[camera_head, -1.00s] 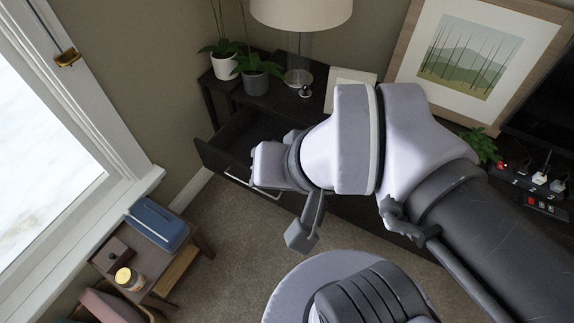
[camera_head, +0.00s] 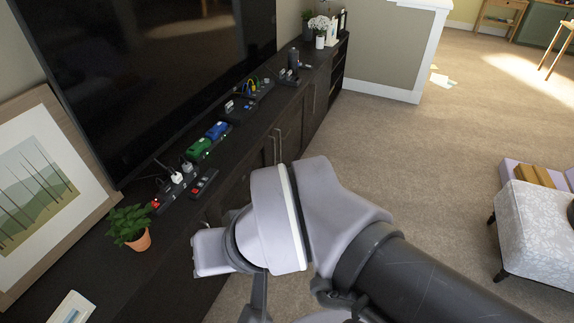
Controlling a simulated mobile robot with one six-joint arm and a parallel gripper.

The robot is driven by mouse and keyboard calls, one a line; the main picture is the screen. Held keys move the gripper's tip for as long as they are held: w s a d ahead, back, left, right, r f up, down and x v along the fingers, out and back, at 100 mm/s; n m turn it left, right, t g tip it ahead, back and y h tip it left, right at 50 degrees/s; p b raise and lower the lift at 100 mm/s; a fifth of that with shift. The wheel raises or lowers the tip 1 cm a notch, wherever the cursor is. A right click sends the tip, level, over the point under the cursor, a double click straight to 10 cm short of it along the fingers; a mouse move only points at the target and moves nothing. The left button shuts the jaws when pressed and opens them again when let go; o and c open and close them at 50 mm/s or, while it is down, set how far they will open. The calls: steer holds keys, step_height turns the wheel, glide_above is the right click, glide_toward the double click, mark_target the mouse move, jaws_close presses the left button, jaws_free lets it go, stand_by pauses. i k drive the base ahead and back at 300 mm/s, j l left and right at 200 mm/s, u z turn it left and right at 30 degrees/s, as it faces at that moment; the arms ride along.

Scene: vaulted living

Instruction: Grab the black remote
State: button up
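I cannot make out a black remote for certain in the head view. Small dark items lie on the long black console (camera_head: 110,262), among them a slim black piece with a red end (camera_head: 204,183) that looks like a power strip. My gripper (camera_head: 238,262) hangs in front of the console, at the lower middle of the view. One finger shows below the wrist and a bit of the other above it, spread apart, so it looks open. I see nothing held in it. My arm hides part of the console front and the floor.
A large television (camera_head: 150,75) stands along the console. Power strips with plugs (camera_head: 175,180), a green block (camera_head: 199,149), a potted plant (camera_head: 130,228) and a framed picture (camera_head: 45,190) stand there too. A patterned ottoman (camera_head: 535,230) is at right. The carpet (camera_head: 420,160) between is clear.

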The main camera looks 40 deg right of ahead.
mark_target(210, 173)
steer(key=z, duration=0.3)
steer(key=i, duration=1.6)
